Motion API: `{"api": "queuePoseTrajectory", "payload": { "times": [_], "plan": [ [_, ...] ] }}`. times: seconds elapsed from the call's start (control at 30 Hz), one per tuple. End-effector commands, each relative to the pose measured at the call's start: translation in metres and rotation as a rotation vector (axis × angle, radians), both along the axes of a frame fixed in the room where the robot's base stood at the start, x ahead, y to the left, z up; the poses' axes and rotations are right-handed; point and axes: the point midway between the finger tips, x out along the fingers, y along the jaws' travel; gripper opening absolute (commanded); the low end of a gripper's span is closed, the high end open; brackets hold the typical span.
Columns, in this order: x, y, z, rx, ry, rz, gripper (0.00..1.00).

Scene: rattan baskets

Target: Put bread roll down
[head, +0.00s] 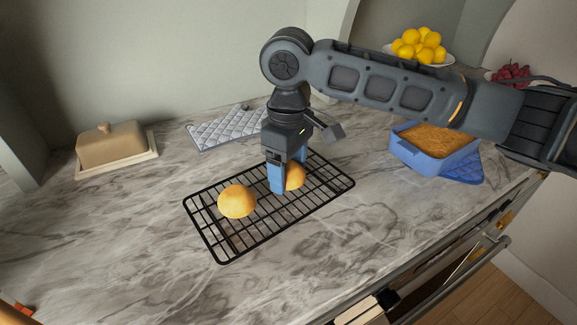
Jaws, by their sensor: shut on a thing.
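In the head view, one bread roll (237,202) sits on the left half of a black wire cooling rack (229,256). A second bread roll (296,177) is between the blue fingers of my gripper (288,175), over the right half of the rack. My gripper points down and is shut on this roll. The fingers hide part of it. The roll is at or just above the wires; I cannot tell whether it touches them.
A covered butter dish (112,148) stands at the left. A quilted grey cloth (224,130) lies behind the rack. A blue baking dish (435,163) with baked food stands at the right. Behind my arm are a bowl of lemons (419,46) and red fruit (511,73). The front marble is clear.

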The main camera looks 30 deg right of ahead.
Motion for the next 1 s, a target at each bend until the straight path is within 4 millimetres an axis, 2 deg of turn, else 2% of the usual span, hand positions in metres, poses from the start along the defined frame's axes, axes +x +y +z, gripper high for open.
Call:
{"api": "queuePoseTrajectory", "payload": {
  "times": [0.03, 0.07, 0.3, 0.67, 0.77, 1.0],
  "plan": [
    [0.0, 0.0, -0.002, 0.001, 0.001, 0.0, 0.51],
    [0.0, 0.0, -0.002, 0.001, 0.001, 0.0, 0.73],
    [0.0, 0.0, -0.001, 0.0, 0.0, 0.0, 0.96],
    [0.0, 0.0, 0.005, 0.001, 0.001, 0.0, 0.96],
    [0.0, 0.001, 0.018, 0.002, -0.001, 0.001, 0.96],
    [0.001, 0.0, 0.067, 0.0, -0.002, 0.001, 0.96]
  ]
}}
